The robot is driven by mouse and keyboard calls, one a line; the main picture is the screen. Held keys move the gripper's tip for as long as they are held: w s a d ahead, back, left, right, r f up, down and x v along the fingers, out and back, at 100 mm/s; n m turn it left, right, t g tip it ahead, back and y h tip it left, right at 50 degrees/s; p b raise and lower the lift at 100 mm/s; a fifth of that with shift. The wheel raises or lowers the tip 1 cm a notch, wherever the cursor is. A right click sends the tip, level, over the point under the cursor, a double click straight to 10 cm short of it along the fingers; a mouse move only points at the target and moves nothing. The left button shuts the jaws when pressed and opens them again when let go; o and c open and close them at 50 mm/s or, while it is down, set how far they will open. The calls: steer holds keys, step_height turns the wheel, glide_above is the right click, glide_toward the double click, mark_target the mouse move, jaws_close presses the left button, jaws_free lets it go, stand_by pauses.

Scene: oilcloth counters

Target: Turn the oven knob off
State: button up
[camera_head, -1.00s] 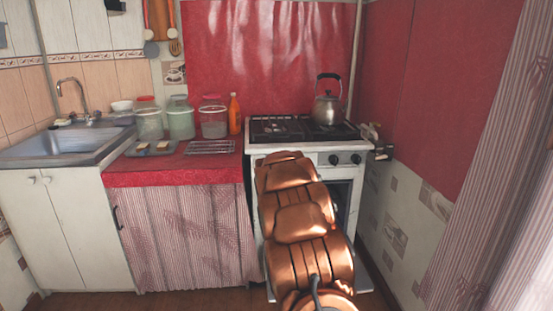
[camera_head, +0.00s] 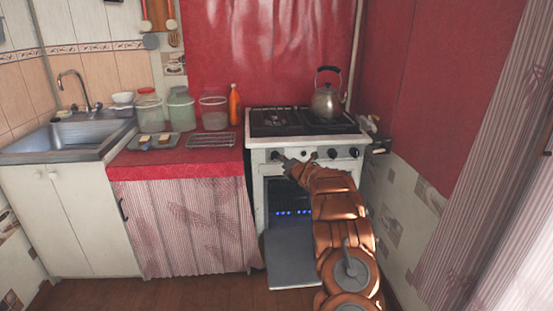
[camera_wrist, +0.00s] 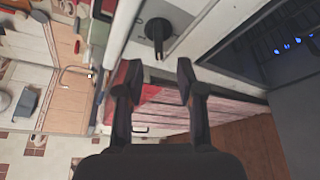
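The white stove (camera_head: 257,190) stands at the right end of the counter, with a row of dark knobs on its front panel. Its oven door (camera_head: 292,262) hangs open, and blue flames (camera_head: 293,212) show inside. My gripper (camera_head: 281,158) is at the left part of the panel, partly hiding the leftmost knob. In the wrist view a dark knob (camera_wrist: 158,31) with a raised grip lies just beyond the fingertips. My gripper (camera_wrist: 157,78) is open there, its fingers apart and nothing between them.
A kettle (camera_head: 326,103) stands on the hob. Several jars, an orange bottle (camera_head: 234,108) and a wire rack (camera_head: 211,141) are on the red counter (camera_head: 180,171) to the left. A wall closes off the right side.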

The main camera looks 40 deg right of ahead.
mark_target(275, 157)
steer(key=p+x, duration=0.3)
steer(key=x, duration=0.4)
steer(key=shift+p, duration=0.3)
stand_by(0.4)
steer(key=shift+c, duration=0.4)
jaws_close()
